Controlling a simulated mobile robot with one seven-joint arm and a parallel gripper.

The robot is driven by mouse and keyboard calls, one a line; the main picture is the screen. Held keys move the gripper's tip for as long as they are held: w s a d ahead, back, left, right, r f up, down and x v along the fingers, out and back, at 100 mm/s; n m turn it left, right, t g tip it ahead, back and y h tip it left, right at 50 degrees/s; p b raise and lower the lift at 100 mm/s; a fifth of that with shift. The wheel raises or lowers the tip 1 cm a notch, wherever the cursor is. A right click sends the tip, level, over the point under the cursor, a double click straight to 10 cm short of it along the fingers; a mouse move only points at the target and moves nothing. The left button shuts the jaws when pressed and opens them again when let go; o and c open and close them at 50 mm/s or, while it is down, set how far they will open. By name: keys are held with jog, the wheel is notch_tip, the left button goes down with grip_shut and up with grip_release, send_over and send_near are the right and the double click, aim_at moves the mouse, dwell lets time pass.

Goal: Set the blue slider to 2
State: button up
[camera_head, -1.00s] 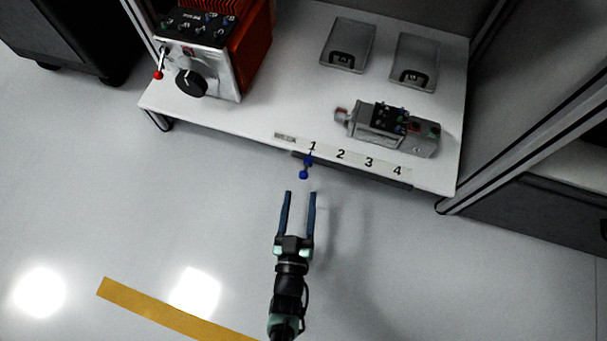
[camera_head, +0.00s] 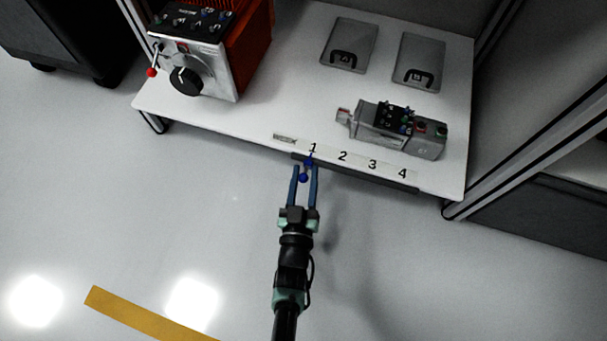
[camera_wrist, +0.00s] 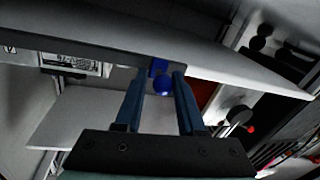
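The blue slider (camera_head: 304,177) sits on the dark rail (camera_head: 365,177) along the table's front edge, at the mark 1. The number strip (camera_head: 358,161) above it reads 1 to 4 from left to right. My gripper (camera_head: 304,169) is open, with one blue finger on each side of the slider's knob.
A motor-like grey device (camera_head: 398,130) lies on the white table (camera_head: 285,95) behind the strip. Two grey plates (camera_head: 348,45) are at the back. A silver box with a black dial (camera_head: 186,81) and red-tipped lever stands at the left. The floor in front is clear.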

jog(key=shift+a, duration=0.2)
grip_shut()
